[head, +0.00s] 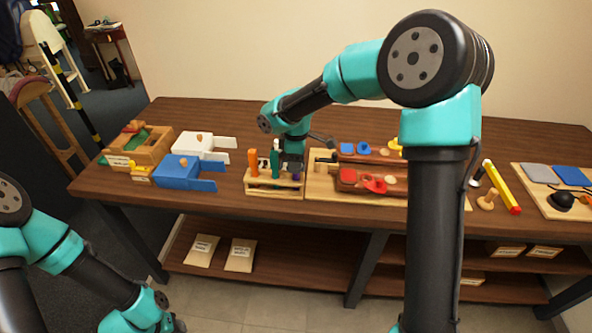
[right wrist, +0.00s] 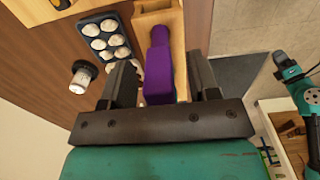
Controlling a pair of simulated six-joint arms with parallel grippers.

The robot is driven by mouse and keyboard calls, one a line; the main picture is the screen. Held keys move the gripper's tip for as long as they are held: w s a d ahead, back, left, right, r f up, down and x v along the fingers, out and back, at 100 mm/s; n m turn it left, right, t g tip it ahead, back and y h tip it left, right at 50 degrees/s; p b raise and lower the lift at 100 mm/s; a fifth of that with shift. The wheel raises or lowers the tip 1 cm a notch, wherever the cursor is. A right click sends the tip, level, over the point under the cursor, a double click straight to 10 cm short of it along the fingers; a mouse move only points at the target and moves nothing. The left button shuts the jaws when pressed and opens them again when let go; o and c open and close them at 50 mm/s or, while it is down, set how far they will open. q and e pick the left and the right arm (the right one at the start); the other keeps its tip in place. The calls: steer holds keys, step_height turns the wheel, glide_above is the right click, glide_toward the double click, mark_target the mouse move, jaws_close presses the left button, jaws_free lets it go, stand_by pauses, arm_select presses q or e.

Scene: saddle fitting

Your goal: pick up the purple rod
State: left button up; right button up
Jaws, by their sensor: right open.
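The purple rod (right wrist: 158,70) stands in a wooden rack (head: 262,190) at the front middle of the table. In the right wrist view it lies between the two dark fingers of my right gripper (right wrist: 161,84), with a gap visible on either side. The right gripper is open, low over the right end of the rack in the head view (head: 292,161). There the gripper hides most of the rod. My left arm is at the lower left of the head view, below the table edge, and its fingers do not show.
An orange rod (head: 253,163) and a green one (head: 275,160) stand in the same rack, left of the gripper. A blue box (head: 177,169) is further left. A board with red pieces (head: 348,176) lies close on the right.

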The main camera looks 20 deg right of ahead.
jaws_close()
stand_by(0.3)
steer(key=shift+r, duration=0.15)
step_height(320, 180, up, 10)
steer(key=shift+f, duration=0.1)
stand_by(0.4)
